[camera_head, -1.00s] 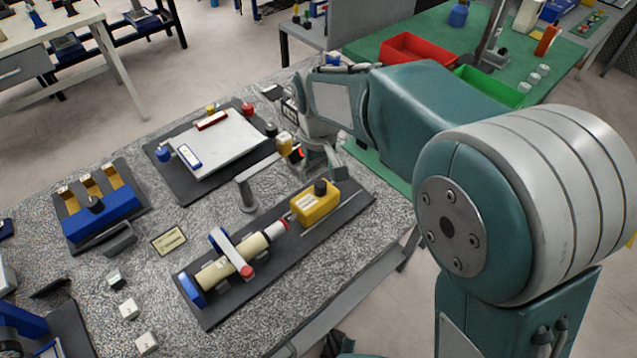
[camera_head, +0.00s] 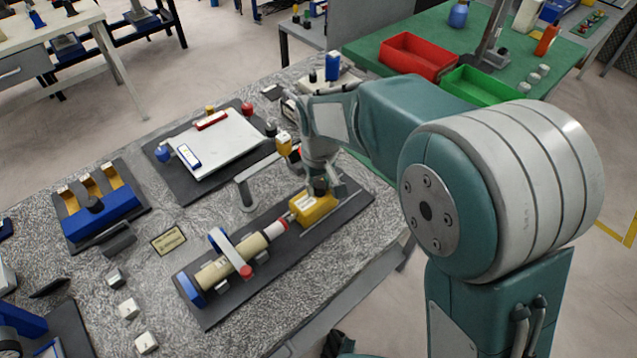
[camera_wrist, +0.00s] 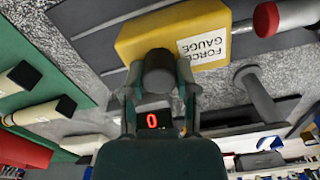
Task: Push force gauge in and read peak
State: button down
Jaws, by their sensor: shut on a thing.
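The yellow force gauge (camera_head: 312,208) lies on a dark base plate (camera_head: 345,215). In the wrist view the yellow block (camera_wrist: 150,42) carries a label reading FORCE GAUGE, and a dark round knob (camera_wrist: 160,72) stands on it. My gripper (camera_head: 320,187) is shut on the knob; its fingers (camera_wrist: 160,95) lie on both sides of it. The gauge's rod points at the red-tipped end (camera_head: 276,230) of a cream cylinder (camera_head: 215,273) in a clamp on the same plate. Whether rod and tip touch is hard to tell.
A tilted white panel (camera_head: 225,145) on a dark plate lies behind. A grey post (camera_head: 247,195) stands just left of my gripper. A blue block with yellow slots (camera_head: 100,215) is at far left. Red (camera_head: 418,55) and green (camera_head: 482,88) bins sit on the back table.

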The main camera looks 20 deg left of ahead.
aim_at(303, 204)
jog(key=s, duration=0.1)
jog(key=s+a, duration=0.1)
jog(key=s, duration=0.1)
jog(key=s+a, duration=0.1)
jog(key=shift+s, duration=0.2)
jog(key=shift+c, duration=1.9)
grip_release()
jog(key=shift+d, duration=0.2)
jog(key=shift+a+r, duration=0.2)
notch_tip(303, 204, up, 12)
jog(key=shift+f, duration=0.2)
jog(key=shift+d, duration=0.1)
